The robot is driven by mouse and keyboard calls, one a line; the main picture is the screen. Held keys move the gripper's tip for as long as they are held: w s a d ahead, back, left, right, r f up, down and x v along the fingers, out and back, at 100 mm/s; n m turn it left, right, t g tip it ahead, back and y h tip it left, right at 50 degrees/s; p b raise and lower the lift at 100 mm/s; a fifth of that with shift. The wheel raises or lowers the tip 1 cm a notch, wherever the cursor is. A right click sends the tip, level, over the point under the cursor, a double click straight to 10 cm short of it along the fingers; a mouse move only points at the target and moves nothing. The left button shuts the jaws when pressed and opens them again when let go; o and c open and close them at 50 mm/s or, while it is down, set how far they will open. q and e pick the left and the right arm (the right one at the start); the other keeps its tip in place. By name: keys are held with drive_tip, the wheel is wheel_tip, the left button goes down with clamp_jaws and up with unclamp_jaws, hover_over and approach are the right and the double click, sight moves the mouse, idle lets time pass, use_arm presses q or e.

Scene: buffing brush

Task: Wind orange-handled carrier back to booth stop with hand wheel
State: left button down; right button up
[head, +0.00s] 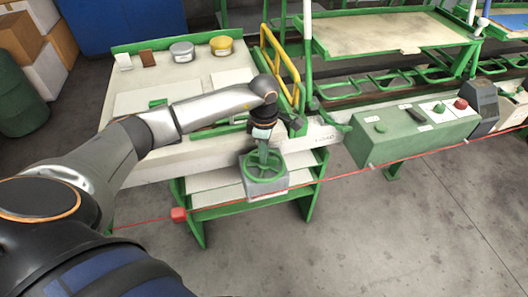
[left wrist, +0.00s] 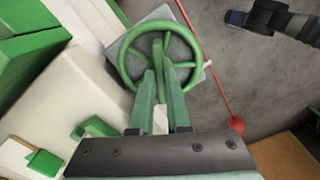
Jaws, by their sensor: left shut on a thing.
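The green hand wheel (head: 264,168) sits on a grey box (head: 268,187) at the front of the bench. It also shows in the left wrist view (left wrist: 125,62). My left gripper (head: 262,150) reaches down to the wheel from above. In the left wrist view its two green fingers (left wrist: 160,75) are shut on a part of the wheel near its middle; the fingers hide the exact contact. I cannot clearly pick out the orange-handled carrier; a yellow-orange bent rail (head: 294,76) stands behind the wheel. My right gripper is not in view.
A red cord (head: 320,171) with a red block (head: 179,215) runs across in front of the bench. A green control box (head: 400,140) with buttons is right of the wheel. The bench top holds a yellow tin (head: 221,46) and a grey tin (head: 181,52). The floor at front right is clear.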

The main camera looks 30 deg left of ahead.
use_arm(q)
drive_tip(key=n, duration=0.4)
drive_tip(key=shift+r+n, duration=0.1)
drive_tip(key=shift+n, duration=0.2)
drive_tip(key=n+p, duration=0.1)
drive_tip(key=n, duration=0.4)
drive_tip(key=n+p, duration=0.1)
drive_tip(key=n, duration=0.5)
drive_tip(key=shift+p, duration=0.4)
drive_tip(key=n+p, duration=0.2)
drive_tip(key=n, duration=0.3)
drive_tip(key=shift+n, duration=0.3)
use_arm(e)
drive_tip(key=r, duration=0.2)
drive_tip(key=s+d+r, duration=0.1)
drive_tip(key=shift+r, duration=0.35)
use_arm(q)
drive_tip(key=shift+n, duration=0.3)
drive_tip(key=c, duration=0.9)
unclamp_jaws()
